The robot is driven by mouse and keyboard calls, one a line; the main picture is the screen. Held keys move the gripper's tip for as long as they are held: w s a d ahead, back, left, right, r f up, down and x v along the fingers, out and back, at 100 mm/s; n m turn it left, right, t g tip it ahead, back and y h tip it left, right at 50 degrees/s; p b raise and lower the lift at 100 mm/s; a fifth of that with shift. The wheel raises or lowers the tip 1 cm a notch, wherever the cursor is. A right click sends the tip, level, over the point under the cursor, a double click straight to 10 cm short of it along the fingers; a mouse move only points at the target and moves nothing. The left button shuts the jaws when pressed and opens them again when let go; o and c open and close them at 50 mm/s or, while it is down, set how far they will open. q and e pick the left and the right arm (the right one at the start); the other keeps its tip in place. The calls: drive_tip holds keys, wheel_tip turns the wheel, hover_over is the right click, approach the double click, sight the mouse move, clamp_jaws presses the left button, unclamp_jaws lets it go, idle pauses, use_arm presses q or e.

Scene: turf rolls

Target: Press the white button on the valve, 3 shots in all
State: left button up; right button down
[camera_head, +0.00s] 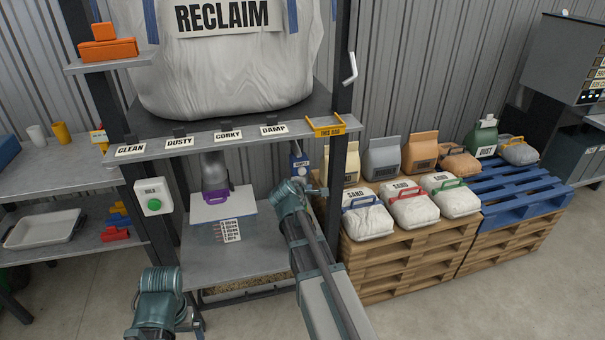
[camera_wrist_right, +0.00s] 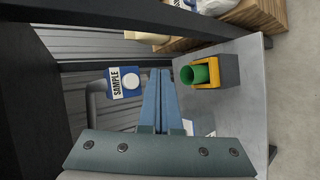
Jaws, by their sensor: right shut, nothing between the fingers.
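The valve is a blue and white box marked SAMPLE (camera_wrist_right: 124,84), with a round white button (camera_wrist_right: 132,82) on its face. In the head view the valve (camera_head: 299,162) sits under the shelf by the right post. My right gripper (camera_wrist_right: 160,73) is shut and empty. In the wrist view its fingertips lie just right of the button, with a gap in the picture; I cannot tell the depth between them. In the head view my right gripper (camera_head: 315,188) is small, just below the valve.
A green cup (camera_wrist_right: 195,74) in a yellow and grey holder (camera_wrist_right: 229,70) stands right of my fingers in the wrist view. The dark post (camera_head: 345,160) is close to my right arm. A box with a green button (camera_head: 154,199) hangs left.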

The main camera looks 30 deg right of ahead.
sight(302, 175)
drive_tip(key=shift+w+d, duration=0.25)
drive_tip(key=shift+w, duration=0.65)
drive_tip(key=shift+w+d, duration=0.2)
drive_tip(key=shift+w, duration=0.7)
drive_tip(key=shift+w+d, duration=0.25)
drive_tip(key=shift+w, duration=0.65)
drive_tip(key=shift+w, duration=0.15)
drive_tip(key=shift+w+d, duration=0.1)
drive_tip(key=shift+w, duration=0.15)
drive_tip(key=shift+w+d, duration=0.1)
drive_tip(key=shift+w, duration=0.4)
idle(1.1)
drive_tip(key=shift+s, duration=0.1)
drive_tip(key=shift+s+a, duration=0.25)
drive_tip(key=shift+s, duration=0.55)
drive_tip(key=shift+s, duration=0.1)
drive_tip(key=s, duration=0.2)
drive_tip(key=s+a, duration=0.1)
drive_tip(key=s, duration=0.1)
drive_tip(key=shift+s+a, duration=0.1)
drive_tip(key=shift+s, duration=0.25)
